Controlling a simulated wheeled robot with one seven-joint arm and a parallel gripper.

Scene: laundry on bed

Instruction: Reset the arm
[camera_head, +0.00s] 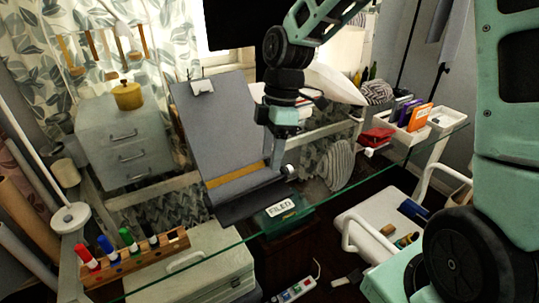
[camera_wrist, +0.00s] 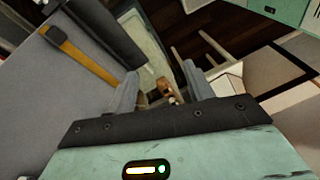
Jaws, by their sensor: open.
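My arm reaches in from the upper right of the head view, and my gripper (camera_head: 278,158) hangs pointing down in front of a grey clipboard (camera_head: 212,115). In the wrist view, my gripper (camera_wrist: 160,82) has its two grey fingers spread apart, with nothing seen held between them. Small brown and white items show beyond the gap, apparently farther off. The clipboard, with a yellow strip, stands tilted and also fills the left of the wrist view (camera_wrist: 35,110). I cannot tell whether the gripper touches it.
A green box labelled FILED (camera_head: 282,214) sits just below the gripper. A marker rack (camera_head: 140,262) is at front left, grey drawers (camera_head: 125,140) at back left. Red items (camera_head: 376,137) and a white tray (camera_head: 441,122) are right. A white chair (camera_head: 375,222) stands at lower right.

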